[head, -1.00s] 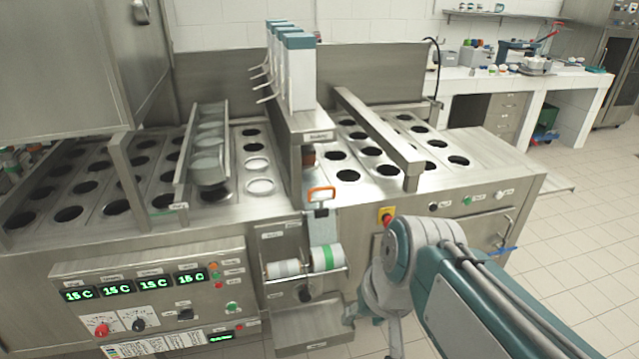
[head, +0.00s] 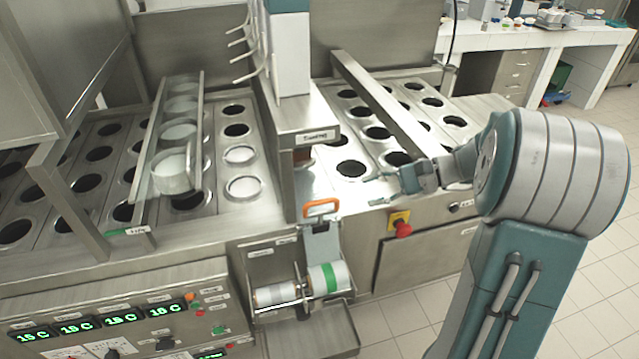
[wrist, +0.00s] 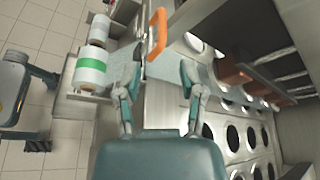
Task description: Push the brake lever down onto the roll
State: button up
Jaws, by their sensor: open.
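The brake lever has an orange loop handle (head: 321,204) and stands raised above and behind the roll on the machine's front. The handle also shows near the top of the wrist view (wrist: 158,34). The roll (head: 326,279) is white with a green band, on a spindle below the lever; it also shows at the left of the wrist view (wrist: 92,70). My gripper (head: 376,190) is open and empty, to the right of the handle and slightly higher in the head view. Its two fingers (wrist: 159,82) point toward the handle, apart from it.
A red stop knob on a yellow plate (head: 402,226) sits below my gripper. A steel post and column (head: 290,175) rise behind the lever. A steel tray (head: 318,338) is below the roll. Cup holes fill the machine top. Open floor lies at right.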

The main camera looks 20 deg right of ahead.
aim_at(331, 200)
jog(key=x, duration=1.1)
jog(key=shift+w, duration=0.2)
grip_shut()
